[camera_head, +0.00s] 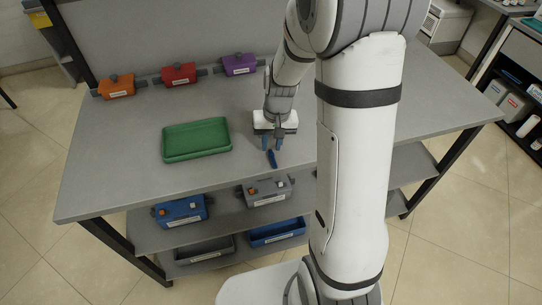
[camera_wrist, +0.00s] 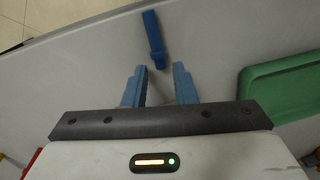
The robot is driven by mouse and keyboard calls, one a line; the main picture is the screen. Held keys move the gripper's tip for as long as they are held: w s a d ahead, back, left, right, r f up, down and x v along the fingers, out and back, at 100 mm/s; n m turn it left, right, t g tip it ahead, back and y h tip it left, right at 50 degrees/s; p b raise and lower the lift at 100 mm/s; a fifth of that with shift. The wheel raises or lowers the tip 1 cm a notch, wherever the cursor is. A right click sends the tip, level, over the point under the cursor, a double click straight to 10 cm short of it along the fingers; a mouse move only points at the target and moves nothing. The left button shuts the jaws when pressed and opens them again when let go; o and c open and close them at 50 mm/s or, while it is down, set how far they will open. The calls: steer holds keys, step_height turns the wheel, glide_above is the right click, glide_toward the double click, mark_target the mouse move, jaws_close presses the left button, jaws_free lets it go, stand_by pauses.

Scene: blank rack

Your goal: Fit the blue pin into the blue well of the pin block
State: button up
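The blue pin (camera_head: 272,158) is a short, narrow blue piece lying on the grey tabletop, right of the green tray. It also shows in the wrist view (camera_wrist: 152,33), its near end close to the gap between my fingertips. My gripper (camera_head: 272,144) points down just behind the pin in the head view. In the wrist view my gripper (camera_wrist: 159,67) has its two blue fingers apart with nothing held between them. Whether the fingers touch the table is unclear. I cannot make out a pin block with a blue well in either view.
The green tray (camera_head: 165,156) sits left of my gripper. Orange (camera_head: 117,90), red (camera_head: 179,76) and purple (camera_head: 239,66) boxes line the table's back. A blue box (camera_head: 181,209) and a grey box (camera_head: 262,193) stand on the shelf below. The table's front left is clear.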

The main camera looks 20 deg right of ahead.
steer(key=shift+f, duration=0.6)
steer(key=shift+c, duration=0.6)
jaws_close()
steer(key=shift+r, duration=0.1)
